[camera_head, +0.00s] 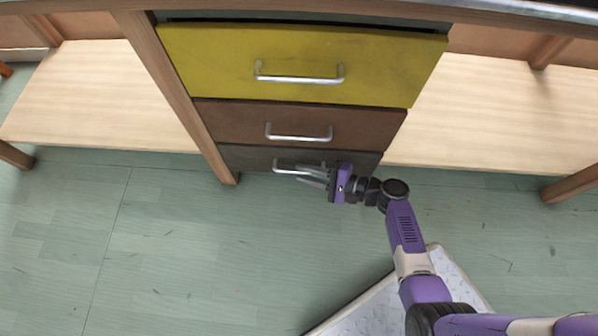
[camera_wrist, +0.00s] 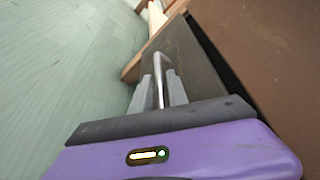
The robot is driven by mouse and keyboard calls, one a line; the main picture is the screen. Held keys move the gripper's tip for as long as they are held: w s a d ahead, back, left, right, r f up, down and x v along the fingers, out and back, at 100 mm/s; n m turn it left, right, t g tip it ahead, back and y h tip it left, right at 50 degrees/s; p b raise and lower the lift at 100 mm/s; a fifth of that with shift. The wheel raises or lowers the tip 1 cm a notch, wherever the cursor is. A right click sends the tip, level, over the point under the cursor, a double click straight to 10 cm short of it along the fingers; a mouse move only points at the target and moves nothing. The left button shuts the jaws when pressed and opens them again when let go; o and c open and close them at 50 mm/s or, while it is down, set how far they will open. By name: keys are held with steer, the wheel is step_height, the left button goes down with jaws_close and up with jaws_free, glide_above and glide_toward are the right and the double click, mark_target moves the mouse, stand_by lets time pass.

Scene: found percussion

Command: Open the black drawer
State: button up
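The black drawer (camera_head: 245,157) is the lowest front in the stack, dark and flat, with a silver bar handle (camera_head: 284,168). In the wrist view the dark drawer front (camera_wrist: 185,60) runs beside the handle (camera_wrist: 158,80), which lies between my two grey fingers. The fingers (camera_wrist: 160,90) are apart, one on each side of the bar, with narrow gaps showing. A dark gap shows between this drawer and the brown one; I cannot tell whether the drawer is slightly out.
Above are a brown drawer (camera_head: 230,120) and a yellow drawer (camera_head: 210,60), the yellow standing out farthest. A wooden post (camera_head: 175,90) borders the stack on the left. Pale shelves (camera_head: 100,95) flank both sides. The green floor (camera_head: 180,250) in front is clear at left.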

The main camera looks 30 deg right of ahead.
steer(key=shift+x, duration=1)
steer(key=shift+c, duration=0.2)
jaws_close()
stand_by(0.6)
